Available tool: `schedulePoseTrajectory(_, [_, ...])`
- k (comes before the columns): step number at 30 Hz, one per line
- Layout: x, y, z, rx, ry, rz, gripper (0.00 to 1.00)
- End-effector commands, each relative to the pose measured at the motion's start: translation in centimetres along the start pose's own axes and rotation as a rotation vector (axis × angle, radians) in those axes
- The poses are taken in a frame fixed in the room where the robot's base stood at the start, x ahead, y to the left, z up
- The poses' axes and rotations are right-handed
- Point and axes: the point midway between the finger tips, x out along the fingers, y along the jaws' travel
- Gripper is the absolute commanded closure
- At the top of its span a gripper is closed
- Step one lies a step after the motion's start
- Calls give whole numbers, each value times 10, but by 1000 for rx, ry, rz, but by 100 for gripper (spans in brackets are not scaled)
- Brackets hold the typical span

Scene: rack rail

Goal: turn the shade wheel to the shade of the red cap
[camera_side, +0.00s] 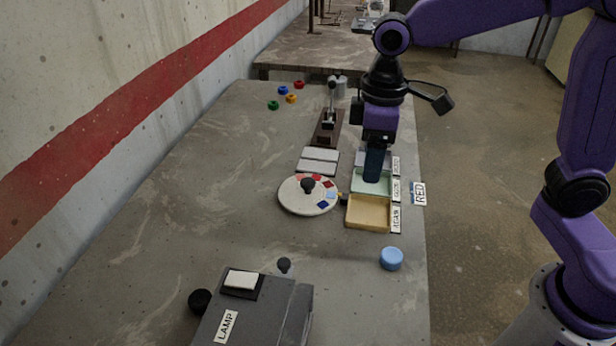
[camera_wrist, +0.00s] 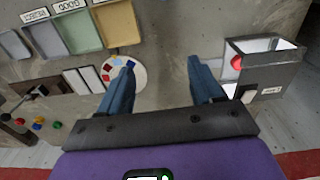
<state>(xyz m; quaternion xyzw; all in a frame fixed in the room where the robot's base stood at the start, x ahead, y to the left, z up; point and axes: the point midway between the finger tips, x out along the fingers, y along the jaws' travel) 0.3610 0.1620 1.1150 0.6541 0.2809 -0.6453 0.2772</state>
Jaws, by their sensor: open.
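The shade wheel (camera_side: 293,202) is a round cream disc with a dark knob (camera_side: 308,184) in its middle and red and blue patches near its rim. A small dark-and-yellow piece (camera_side: 342,197) sits at its right edge. In the wrist view the wheel (camera_wrist: 131,80) is partly hidden behind a finger. A red round thing (camera_wrist: 237,62), seemingly the red cap, shows at the opening of the grey lamp box (camera_wrist: 268,60); the side view hides it. My gripper (camera_side: 373,180) hangs above the trays, right of and behind the wheel. In the wrist view my gripper (camera_wrist: 161,63) is open and empty.
Labelled trays, including a yellow one (camera_side: 368,213), stand right of the wheel. The lamp box (camera_side: 255,310) stands in front, a blue cap (camera_side: 391,259) near the right edge. Pale plates (camera_side: 318,161), a lever (camera_side: 330,115) and several small coloured rings (camera_side: 283,91) lie behind. The table's left is clear.

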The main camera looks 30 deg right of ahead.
Motion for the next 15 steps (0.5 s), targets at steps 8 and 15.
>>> schedulePoseTrajectory(8, [3,65,-84,143,-9,1,35])
schedulePoseTrajectory(15, [12,119,-126,246,-13,2,35])
